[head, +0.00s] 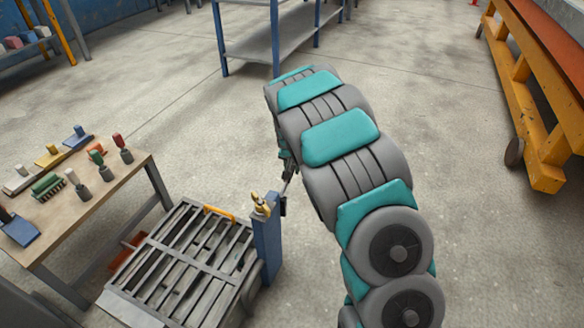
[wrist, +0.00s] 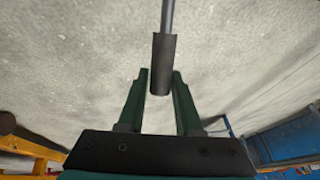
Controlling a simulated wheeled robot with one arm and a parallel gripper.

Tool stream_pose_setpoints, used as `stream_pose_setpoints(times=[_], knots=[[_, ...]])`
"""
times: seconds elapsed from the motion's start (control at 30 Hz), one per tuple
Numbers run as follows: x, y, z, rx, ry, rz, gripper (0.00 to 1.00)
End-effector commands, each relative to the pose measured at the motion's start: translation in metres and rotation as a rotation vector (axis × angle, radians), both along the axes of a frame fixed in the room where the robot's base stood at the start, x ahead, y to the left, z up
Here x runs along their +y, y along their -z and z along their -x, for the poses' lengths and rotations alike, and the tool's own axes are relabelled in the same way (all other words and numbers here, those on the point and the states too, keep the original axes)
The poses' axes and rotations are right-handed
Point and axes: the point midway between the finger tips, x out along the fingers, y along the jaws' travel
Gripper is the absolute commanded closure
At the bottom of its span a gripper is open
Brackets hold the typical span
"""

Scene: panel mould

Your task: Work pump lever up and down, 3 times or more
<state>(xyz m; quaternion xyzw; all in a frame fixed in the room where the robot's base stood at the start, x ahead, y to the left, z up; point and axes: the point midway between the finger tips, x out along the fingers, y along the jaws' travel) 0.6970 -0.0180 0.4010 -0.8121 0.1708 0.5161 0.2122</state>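The pump lever shows in the wrist view as a grey rod ending in a dark round grip (wrist: 163,65). My gripper (wrist: 162,78) has its two green fingers on either side of the grip's end, with no clear gap, so it looks closed on it. In the head view, the blue pump post (head: 267,245) stands beside a slatted metal frame, with a brass fitting on top. A short part of the lever (head: 289,185) shows at its right. My arm hides most of the gripper and the grip there.
The slatted frame (head: 205,247) stands left of the post. A workbench (head: 120,182) with several small tools is farther left. A blue-legged shelf (head: 270,48) is behind, and an orange-framed bench (head: 540,90) is at right. The floor between is clear.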

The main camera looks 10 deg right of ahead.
Motion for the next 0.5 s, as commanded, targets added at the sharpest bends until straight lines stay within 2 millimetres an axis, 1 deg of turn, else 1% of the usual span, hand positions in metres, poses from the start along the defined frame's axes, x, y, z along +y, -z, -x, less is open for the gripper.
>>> stream_pose_setpoints(times=[0.03,0.27,0.5], knots=[[0.0001,0.0,0.0,0.0,0.0,0.0,0.73],[0.0,-0.0001,0.0,0.0,0.0,0.0,0.99],[0.0,0.0,0.0002,0.0,0.0,0.0,1.0]])
